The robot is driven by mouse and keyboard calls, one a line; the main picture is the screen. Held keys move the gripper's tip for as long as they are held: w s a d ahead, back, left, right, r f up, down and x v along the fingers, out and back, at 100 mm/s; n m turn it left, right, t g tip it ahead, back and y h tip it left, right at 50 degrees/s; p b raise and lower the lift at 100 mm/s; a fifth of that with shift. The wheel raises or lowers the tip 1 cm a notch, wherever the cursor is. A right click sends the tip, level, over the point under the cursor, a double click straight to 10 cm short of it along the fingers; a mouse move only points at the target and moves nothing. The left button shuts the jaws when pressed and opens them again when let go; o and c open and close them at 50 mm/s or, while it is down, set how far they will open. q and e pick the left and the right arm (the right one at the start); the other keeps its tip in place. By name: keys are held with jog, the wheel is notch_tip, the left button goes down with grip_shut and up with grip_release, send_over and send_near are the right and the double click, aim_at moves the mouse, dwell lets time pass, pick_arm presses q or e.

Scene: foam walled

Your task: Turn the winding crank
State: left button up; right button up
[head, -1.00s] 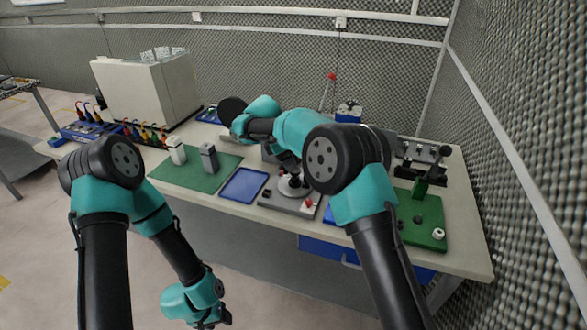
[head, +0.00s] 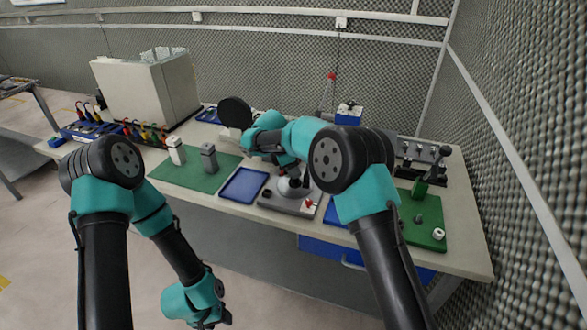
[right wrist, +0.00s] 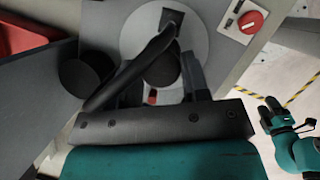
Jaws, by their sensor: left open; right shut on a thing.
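The winding machine has a grey base (head: 278,203) with a pale round disc (head: 293,188) on the bench; the disc (right wrist: 197,25) also shows in the right wrist view. The crank has a dark arm (right wrist: 122,77) and a round black knob (right wrist: 162,68) over the disc. My right gripper (right wrist: 160,80) is shut on the crank knob, one finger on each side. In the head view my right arm hides most of the crank. My left gripper (head: 218,319) is open and empty, low in front of the bench.
A red button (right wrist: 250,21) sits on the machine's base. A blue tray (head: 243,186) and a green mat (head: 168,176) with two upright blocks lie to the left. A green board (head: 424,222) lies to the right. A foam wall (head: 510,150) borders the right.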

jog(key=c, duration=0.3)
jog(key=shift+m, duration=0.7)
jog(key=shift+c, duration=0.3)
